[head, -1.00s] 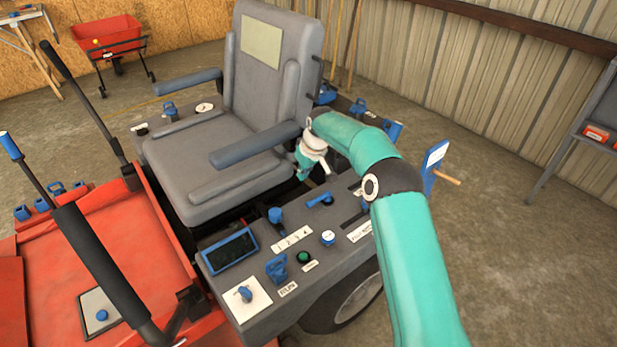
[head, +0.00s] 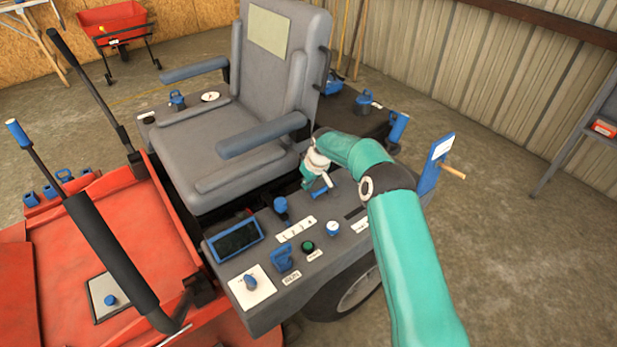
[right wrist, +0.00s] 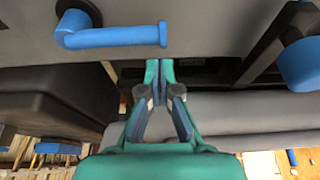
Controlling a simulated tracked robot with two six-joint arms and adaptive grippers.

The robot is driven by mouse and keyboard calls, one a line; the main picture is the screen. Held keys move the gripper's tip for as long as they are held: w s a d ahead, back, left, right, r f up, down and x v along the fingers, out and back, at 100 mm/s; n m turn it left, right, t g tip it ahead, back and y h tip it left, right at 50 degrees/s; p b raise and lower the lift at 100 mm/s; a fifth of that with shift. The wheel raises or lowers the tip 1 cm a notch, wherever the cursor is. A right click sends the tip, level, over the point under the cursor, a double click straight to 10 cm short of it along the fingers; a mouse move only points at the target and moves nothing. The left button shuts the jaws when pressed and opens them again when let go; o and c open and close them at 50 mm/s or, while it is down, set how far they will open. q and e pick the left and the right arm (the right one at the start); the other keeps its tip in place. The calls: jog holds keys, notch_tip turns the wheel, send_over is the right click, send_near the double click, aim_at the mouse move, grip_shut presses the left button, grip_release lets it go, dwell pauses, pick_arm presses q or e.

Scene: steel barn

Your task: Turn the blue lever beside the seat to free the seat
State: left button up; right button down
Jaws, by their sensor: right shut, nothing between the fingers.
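The grey seat (head: 205,145) stands on the mower, with its right armrest (head: 262,135) above the side console. A blue lever (head: 323,191) lies on the console beside the seat. In the right wrist view the blue lever (right wrist: 112,39) shows its round pivot at the left and its arm pointing right. My right gripper (head: 308,184) is just beside the lever, between it and the seat. In the right wrist view the right gripper (right wrist: 159,68) is shut and empty, its tips just below the lever's free end and apart from it in the picture. My left gripper is out of view.
The console (head: 345,262) also carries a blue knob (head: 281,206), a green button (head: 307,246) and a screen (head: 235,238). Red mower bodywork (head: 160,235) and black control bars fill the left.

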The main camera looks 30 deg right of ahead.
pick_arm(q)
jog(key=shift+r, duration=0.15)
pick_arm(e)
jog(key=shift+s+f, duration=0.15)
jog(key=shift+s, duration=0.65)
